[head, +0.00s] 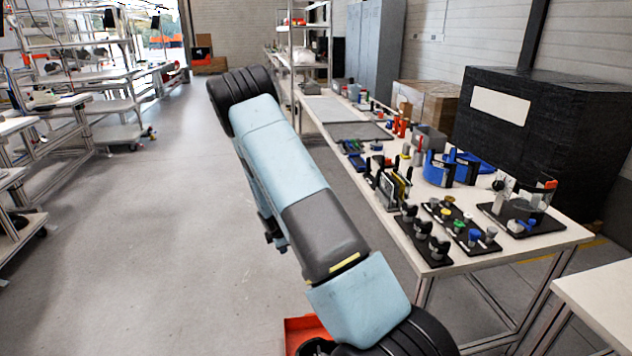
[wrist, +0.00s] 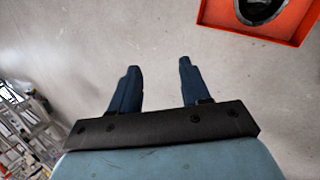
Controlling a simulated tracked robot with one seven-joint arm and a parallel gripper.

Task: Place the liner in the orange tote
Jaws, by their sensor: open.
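The orange tote (wrist: 222,14) is at the top right of the wrist view, cut off by the frame edge. Its corner also shows at the bottom of the head view (head: 302,325), partly behind my arm. A rounded, dark, hollow piece with a grey rim (wrist: 262,10) lies inside the tote. It looks like a liner or shell, but I cannot tell which. My gripper (wrist: 158,68) is open and empty, over bare floor, apart from the tote and to the left of it. No other piece that is clearly the liner shows.
A long white workbench (head: 395,215) on the right holds black fixtures, blue holders and small parts. A large black-wrapped box (head: 545,125) stands behind it. Another white table (head: 605,300) is at the lower right. The grey floor (head: 150,240) on the left is clear.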

